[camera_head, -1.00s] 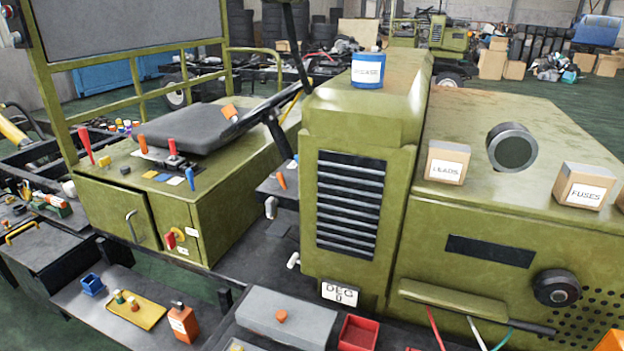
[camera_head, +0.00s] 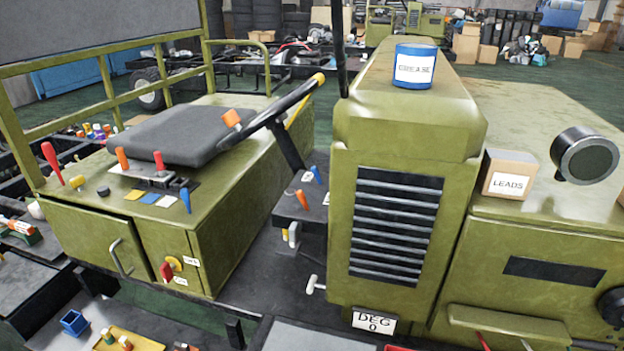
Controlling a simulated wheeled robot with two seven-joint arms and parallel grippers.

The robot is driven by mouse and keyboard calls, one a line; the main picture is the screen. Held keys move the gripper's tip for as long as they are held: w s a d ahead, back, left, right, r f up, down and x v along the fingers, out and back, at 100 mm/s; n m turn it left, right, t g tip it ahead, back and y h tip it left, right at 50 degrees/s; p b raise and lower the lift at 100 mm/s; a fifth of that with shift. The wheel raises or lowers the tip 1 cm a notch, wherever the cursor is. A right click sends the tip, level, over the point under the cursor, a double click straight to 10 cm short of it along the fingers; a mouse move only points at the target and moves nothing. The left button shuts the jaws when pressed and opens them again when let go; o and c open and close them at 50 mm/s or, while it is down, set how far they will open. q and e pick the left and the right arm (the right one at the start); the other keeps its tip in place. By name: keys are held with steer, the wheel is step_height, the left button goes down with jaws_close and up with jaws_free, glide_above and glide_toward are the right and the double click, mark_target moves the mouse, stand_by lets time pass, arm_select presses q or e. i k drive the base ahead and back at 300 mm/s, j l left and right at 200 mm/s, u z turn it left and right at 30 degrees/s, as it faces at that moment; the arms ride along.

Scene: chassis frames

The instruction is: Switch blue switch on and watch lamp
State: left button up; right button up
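A blue lever (camera_head: 186,200) stands nearly upright on the green seat box, beside small yellow, blue and white plates. A second small blue lever (camera_head: 316,174) stands on the dark panel behind the steering wheel, next to an orange one (camera_head: 302,199). I cannot tell which is the blue switch, or its on or off state. A round lamp (camera_head: 586,157) with a dark face sits on the green hood at the right and shows no glow. Neither of my grippers is in view.
A steering wheel (camera_head: 292,100) rises in front of the dark panel. A GREASE can (camera_head: 415,67) and a LEADS box (camera_head: 507,175) stand on the hood. Red and orange levers (camera_head: 123,159) stand near the seat.

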mark_target(314, 169)
steer(key=j, duration=3.1)
steer(key=i+z, duration=0.05)
steer(key=i, duration=0.05)
